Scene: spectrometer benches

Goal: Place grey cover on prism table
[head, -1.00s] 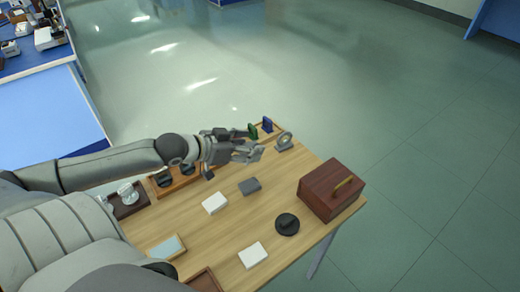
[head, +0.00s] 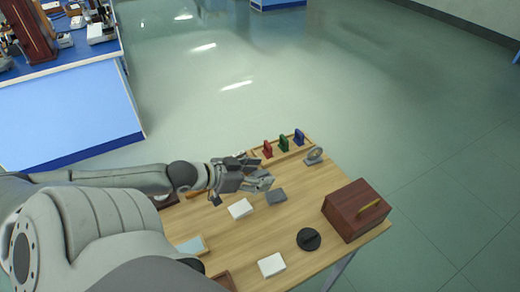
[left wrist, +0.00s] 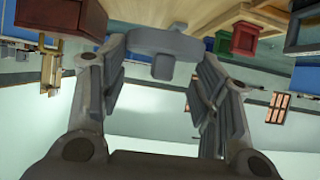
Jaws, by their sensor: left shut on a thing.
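My left gripper (head: 264,182) is over the far left part of the wooden table. In the left wrist view, its fingers (left wrist: 160,82) are on both sides of a grey rounded piece with a small square knob, which looks like the grey cover (left wrist: 165,42). The finger contact is hard to see there. In the head view the cover is mostly lost against the grey gripper. I cannot make out the prism table for sure in either view. My right gripper is not in view.
A blue bench (head: 60,116) with instruments stands far left. Open floor lies beyond.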

